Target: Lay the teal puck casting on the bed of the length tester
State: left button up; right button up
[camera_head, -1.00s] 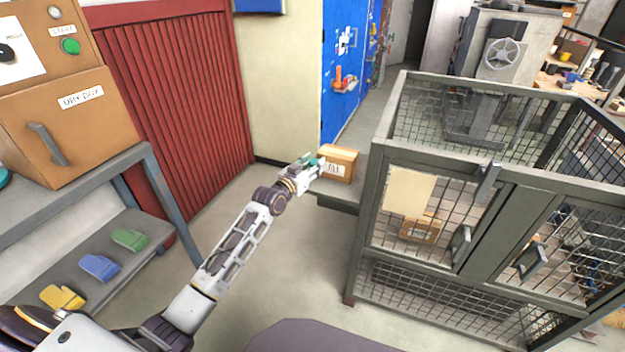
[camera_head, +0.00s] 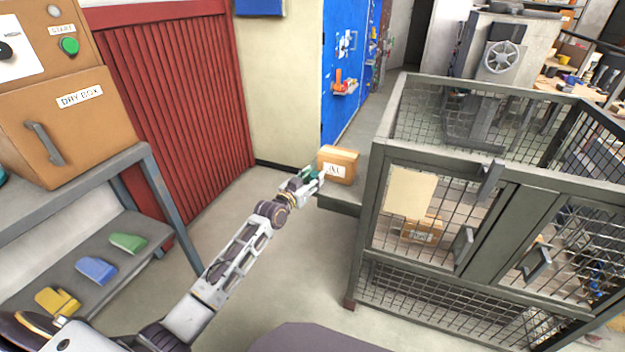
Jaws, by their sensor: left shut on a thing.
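My left gripper (camera_head: 312,181) is shut on a small teal piece (camera_head: 308,174), which looks like the teal puck casting. The fingers partly hide it, so its full shape does not show. The gripper holds it just left of the labelled box (camera_head: 338,165), over the floor near the end of a grey ledge; whether it touches the box I cannot tell. I cannot pick out the length tester or its bed for certain. My right gripper is not in view.
A mesh cage (camera_head: 430,215) with doors stands on the right. A teal thing (camera_head: 3,175) shows at the left edge. The floor between is clear.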

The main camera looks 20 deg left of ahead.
pick_arm(q)
jog(key=shift+r, duration=0.1)
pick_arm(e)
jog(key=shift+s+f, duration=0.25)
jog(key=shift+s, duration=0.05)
pick_arm(q)
jog(key=o, duration=1.1)
jog(key=shift+o, duration=0.2)
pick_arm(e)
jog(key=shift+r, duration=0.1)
pick_arm(q)
jog(key=shift+s, duration=0.1)
